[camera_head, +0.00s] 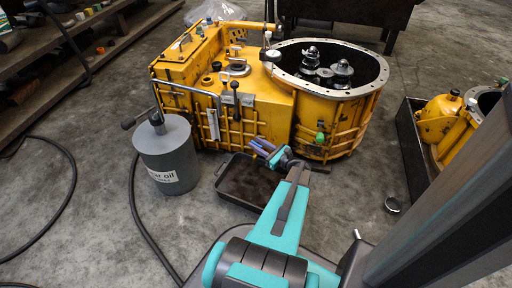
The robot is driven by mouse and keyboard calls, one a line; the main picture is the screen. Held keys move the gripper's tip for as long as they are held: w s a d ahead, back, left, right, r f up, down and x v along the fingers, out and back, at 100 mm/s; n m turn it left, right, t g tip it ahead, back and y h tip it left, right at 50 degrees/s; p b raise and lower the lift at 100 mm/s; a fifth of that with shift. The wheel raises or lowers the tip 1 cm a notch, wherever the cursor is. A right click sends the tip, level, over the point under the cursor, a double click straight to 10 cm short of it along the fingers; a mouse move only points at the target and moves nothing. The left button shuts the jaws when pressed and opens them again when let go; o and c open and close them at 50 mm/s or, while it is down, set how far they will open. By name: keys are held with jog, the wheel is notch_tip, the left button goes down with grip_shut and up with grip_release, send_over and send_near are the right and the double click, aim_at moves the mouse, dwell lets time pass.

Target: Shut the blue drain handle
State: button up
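The yellow transmission housing (262,113) stands on the floor with its round open end at the right. A small blue-purple bar, which looks like the blue drain handle (263,145), shows low at the housing's front, above a black drain pan (226,189). My gripper (279,157) is at the end of my teal arm, right at this bar and overlapping it in the picture. The fingers are small and partly merged with the bar. I cannot tell whether they touch it or how far apart they are.
A grey oil can (165,158) stands left of the pan. A bent metal lever (175,90) sticks out from the housing. A green knob (320,138) sits right of my gripper. A dark crate (408,150) with yellow parts stands at the right. A black hose (137,205) lies on the floor.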

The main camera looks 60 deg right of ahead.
jog(key=shift+w, duration=0.1)
grip_shut()
jog(key=shift+d+r+n+y+p, duration=0.15)
jog(key=shift+n+y+p, duration=0.25)
jog(key=shift+y+p, duration=0.4)
jog(key=n+y+p, duration=0.2)
jog(key=p, duration=0.1)
jog(key=shift+w+y, duration=0.1)
jog(key=shift+y, duration=0.3)
jog(key=shift+n+y+p, duration=0.6)
jog(key=shift+y+p, duration=0.4)
jog(key=shift+p, duration=0.2)
jog(key=shift+a+n+y, duration=0.2)
jog(key=shift+n+y, duration=0.1)
jog(key=shift+y, duration=0.1)
